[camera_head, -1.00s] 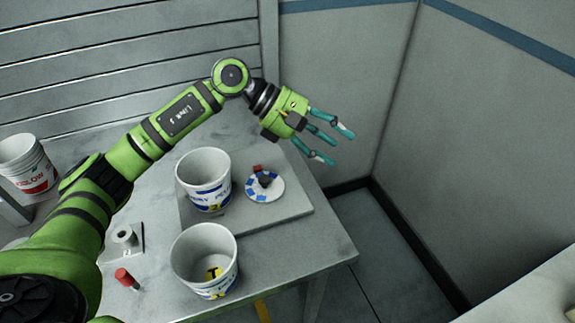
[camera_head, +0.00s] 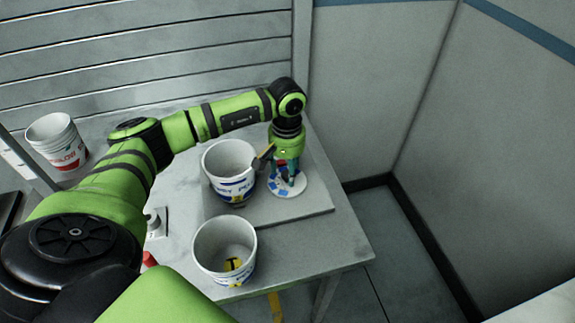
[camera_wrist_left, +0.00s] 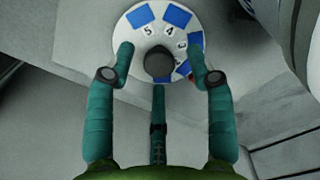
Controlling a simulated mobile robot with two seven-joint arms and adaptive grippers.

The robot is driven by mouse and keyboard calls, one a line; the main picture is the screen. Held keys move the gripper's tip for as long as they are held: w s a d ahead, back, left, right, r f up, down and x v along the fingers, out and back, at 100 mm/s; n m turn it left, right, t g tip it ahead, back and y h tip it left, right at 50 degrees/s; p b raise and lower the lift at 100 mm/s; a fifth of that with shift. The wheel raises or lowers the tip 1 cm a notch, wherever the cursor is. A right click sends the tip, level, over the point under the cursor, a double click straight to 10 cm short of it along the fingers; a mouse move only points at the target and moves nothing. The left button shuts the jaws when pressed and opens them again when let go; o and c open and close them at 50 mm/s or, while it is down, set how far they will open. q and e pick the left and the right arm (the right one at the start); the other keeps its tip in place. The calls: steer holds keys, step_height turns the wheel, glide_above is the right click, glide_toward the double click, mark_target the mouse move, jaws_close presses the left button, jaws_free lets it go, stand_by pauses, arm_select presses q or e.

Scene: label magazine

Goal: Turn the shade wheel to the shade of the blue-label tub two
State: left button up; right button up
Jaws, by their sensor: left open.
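The shade wheel (camera_head: 297,191) is a white disc with blue patches on the bench, right of a white tub with a blue label (camera_head: 228,180). In the left wrist view the wheel (camera_wrist_left: 136,32) shows blue patches, numbers 5 and 4, and a dark round knob (camera_wrist_left: 158,61) at its hub. My left gripper (camera_head: 286,181) points down over the wheel. It is open, with its fingers (camera_wrist_left: 160,65) spread around the knob; contact cannot be told. My right gripper is not in view.
A white tub with red lettering (camera_head: 55,145) stands at the bench's far left. A grey board (camera_head: 315,212) lies under the wheel. A small grey fixture and a red-topped piece (camera_head: 149,258) sit at the left, partly behind my arm. Walls bound the back and right.

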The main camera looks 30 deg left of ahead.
arm_select(q)
steer(key=shift+f, duration=0.35)
jaws_close()
